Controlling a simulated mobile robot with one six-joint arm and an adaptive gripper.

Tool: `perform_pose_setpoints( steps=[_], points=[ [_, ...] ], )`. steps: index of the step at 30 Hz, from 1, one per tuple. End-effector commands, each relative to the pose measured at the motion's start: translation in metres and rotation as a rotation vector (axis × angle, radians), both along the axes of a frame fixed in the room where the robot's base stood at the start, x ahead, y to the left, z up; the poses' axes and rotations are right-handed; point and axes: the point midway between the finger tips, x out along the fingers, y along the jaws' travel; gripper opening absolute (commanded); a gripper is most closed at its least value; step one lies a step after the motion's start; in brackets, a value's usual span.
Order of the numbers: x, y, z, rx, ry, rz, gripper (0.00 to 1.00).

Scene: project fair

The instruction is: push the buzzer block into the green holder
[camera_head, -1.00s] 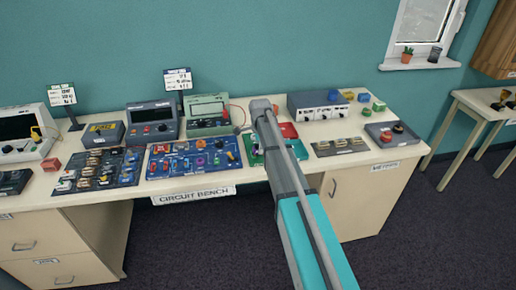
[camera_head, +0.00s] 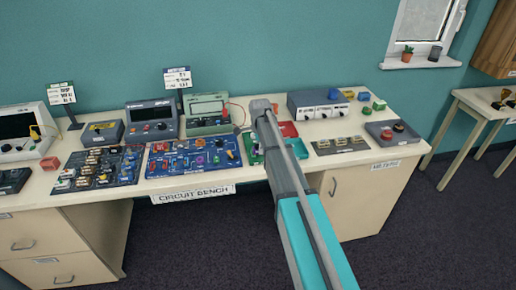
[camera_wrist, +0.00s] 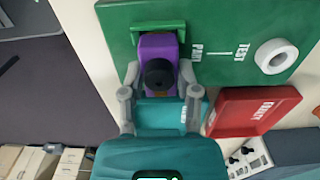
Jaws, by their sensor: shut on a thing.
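The buzzer block (camera_wrist: 157,47) is purple with a black round buzzer on top. It lies on the green board (camera_wrist: 210,18) in the wrist view. My gripper (camera_wrist: 159,73) is shut on it, with one grey finger on each side. The block's far end is at the green holder (camera_wrist: 158,27), a raised green frame; I cannot tell how deep it sits inside. In the head view my arm hides the gripper and the block; part of the green board (camera_head: 250,149) shows beside it.
A red tray (camera_wrist: 255,108) lies right of my gripper, close to it. A white ring (camera_wrist: 276,56) is on the board near the TEST label. A blue component board (camera_head: 193,158) lies left of my arm; a grey tray with buttons (camera_head: 393,134) is on the right.

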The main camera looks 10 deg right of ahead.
Motion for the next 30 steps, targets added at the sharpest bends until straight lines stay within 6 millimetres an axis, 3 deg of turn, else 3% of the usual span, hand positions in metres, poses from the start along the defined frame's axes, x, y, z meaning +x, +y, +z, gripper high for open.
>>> perform_pose_setpoints(
  steps=[23, 24, 30],
  points=[
    [0.0000, 0.0005, -0.0070, 0.000, 0.000, 0.001, 0.00],
    [0.0000, 0.0006, -0.0068, 0.000, 0.000, 0.001, 0.45],
    [0.0000, 0.0007, -0.0065, 0.000, 0.000, 0.001, 0.82]
  ],
)
